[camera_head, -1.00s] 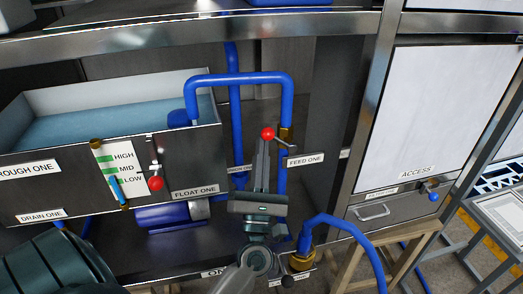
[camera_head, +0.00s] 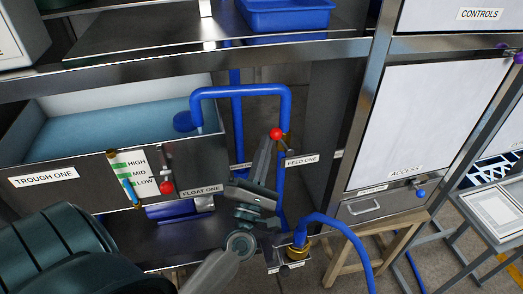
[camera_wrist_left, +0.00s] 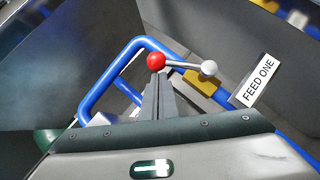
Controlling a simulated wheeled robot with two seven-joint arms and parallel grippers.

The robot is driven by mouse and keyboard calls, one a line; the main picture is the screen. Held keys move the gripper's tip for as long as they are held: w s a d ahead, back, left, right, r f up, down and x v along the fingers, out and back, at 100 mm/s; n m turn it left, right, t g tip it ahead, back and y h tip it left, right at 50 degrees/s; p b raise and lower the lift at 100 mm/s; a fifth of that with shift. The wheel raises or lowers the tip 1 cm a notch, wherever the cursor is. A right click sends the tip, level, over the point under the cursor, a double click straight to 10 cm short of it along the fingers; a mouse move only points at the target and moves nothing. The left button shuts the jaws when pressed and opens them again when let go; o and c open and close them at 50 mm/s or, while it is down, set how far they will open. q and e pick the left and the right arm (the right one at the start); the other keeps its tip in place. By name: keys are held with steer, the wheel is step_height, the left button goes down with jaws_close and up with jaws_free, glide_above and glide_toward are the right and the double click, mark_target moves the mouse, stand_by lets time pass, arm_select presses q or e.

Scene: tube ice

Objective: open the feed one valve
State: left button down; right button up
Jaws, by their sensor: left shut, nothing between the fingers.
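The feed one valve has a red ball knob (camera_head: 276,134) on a short lever, mounted on the blue vertical pipe beside the FEED ONE label (camera_head: 302,160). My left gripper (camera_head: 267,145) is shut and empty, its fingertips right at the red knob. In the left wrist view the red knob (camera_wrist_left: 156,61) sits at the tips of the shut fingers (camera_wrist_left: 157,80); whether they touch it I cannot tell. The lever runs right from it to a pale round end (camera_wrist_left: 209,68), over the brass valve body (camera_wrist_left: 202,82). In the head view my gripper partly hides the valve. My right gripper is not in view.
The trough (camera_head: 90,165) with water stands at the left, with a gauge and another red knob (camera_head: 166,187) near FLOAT ONE. A blue hose (camera_head: 340,228) curves up from a brass fitting at the lower middle. The ACCESS panel (camera_head: 415,110) is at the right.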

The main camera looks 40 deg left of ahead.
mark_target(276, 138)
arm_select(q)
steer(key=shift+w+d+r+m+h+p, duration=0.45)
steer(key=shift+r+p, duration=0.3)
steer(key=shift+p, duration=0.6)
steer(key=shift+w+d+r+m+h+p, duration=0.25)
steer(key=shift+w+d+r+m+p, duration=0.35)
steer(key=shift+p, duration=0.75)
steer(key=shift+a+r, duration=0.15)
